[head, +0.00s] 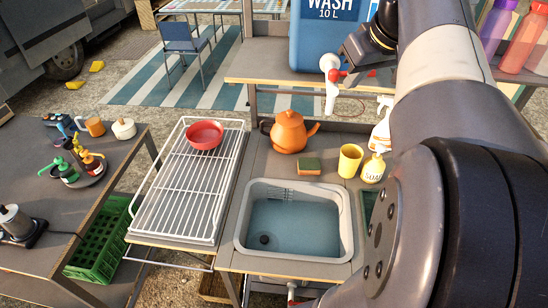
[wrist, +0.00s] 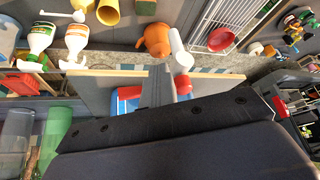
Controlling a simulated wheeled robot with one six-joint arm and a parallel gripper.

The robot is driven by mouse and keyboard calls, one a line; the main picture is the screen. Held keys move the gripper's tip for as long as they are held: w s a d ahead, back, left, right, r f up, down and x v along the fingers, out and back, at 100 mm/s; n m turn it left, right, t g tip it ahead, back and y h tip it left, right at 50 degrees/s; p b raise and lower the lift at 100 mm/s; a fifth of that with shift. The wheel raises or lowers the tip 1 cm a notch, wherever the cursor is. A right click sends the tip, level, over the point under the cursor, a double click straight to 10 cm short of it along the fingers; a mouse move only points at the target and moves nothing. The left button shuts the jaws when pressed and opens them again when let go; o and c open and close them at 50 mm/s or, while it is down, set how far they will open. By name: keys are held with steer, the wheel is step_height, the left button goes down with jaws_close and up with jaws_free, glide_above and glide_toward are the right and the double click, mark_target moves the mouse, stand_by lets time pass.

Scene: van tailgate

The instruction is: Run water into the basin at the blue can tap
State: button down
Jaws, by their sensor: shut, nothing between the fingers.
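The blue can (head: 328,42), marked WASH 10 L, stands on the raised shelf. Its white tap (head: 331,88) points down from the shelf edge beyond the basin, with a red part beside it. The tap shows in the wrist view (wrist: 180,52) with a red piece near it. The grey basin (head: 243,225) is set in the counter; its bottom looks blue-grey with a dark drain, and I see no stream falling into it. My gripper (wrist: 164,82) is shut and empty, close beside the tap at the can's front; contact cannot be told.
An orange teapot (head: 290,132), sponge (head: 308,166), yellow cup (head: 349,160) and soap bottle (head: 373,168) stand behind the basin. A white rack (head: 178,195) with a red bowl (head: 205,134) is left. Tall bottles (head: 524,45) stand on the right shelf. My arm hides the right side.

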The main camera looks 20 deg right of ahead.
step_height(320, 180, up, 6)
steer(key=p, duration=0.5)
steer(key=shift+s+a, duration=0.2)
steer(key=shift+s, duration=0.2)
steer(key=shift+r, duration=0.15)
